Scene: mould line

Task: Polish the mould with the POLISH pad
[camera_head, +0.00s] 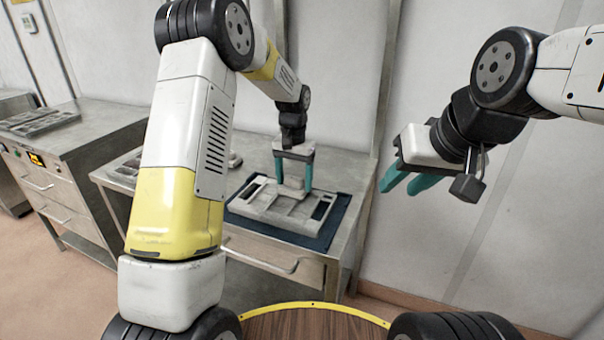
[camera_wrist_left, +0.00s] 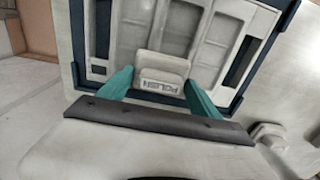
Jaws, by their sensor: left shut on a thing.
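The mould (camera_head: 283,209) is a grey plate with recesses and slots, lying on a dark blue mat (camera_head: 247,212) on the metal bench. It also shows in the left wrist view (camera_wrist_left: 128,35). My left gripper (camera_head: 293,179) is over the mould, shut on the POLISH pad (camera_head: 292,189). The pad is a pale block labelled POLISH in the left wrist view (camera_wrist_left: 160,75), between the teal fingers (camera_wrist_left: 159,90). It appears at the mould's surface; I cannot tell whether it touches. My right gripper (camera_head: 402,184) is raised at the right, its teal fingers apart with nothing seen between them.
The metal bench (camera_head: 345,178) has a drawer with a handle at its front. Other pale items, partly hidden by my left arm, lie on the bench. Another metal cabinet (camera_head: 75,135) with a grey plate on it stands at the left. Bare wall is behind my right gripper.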

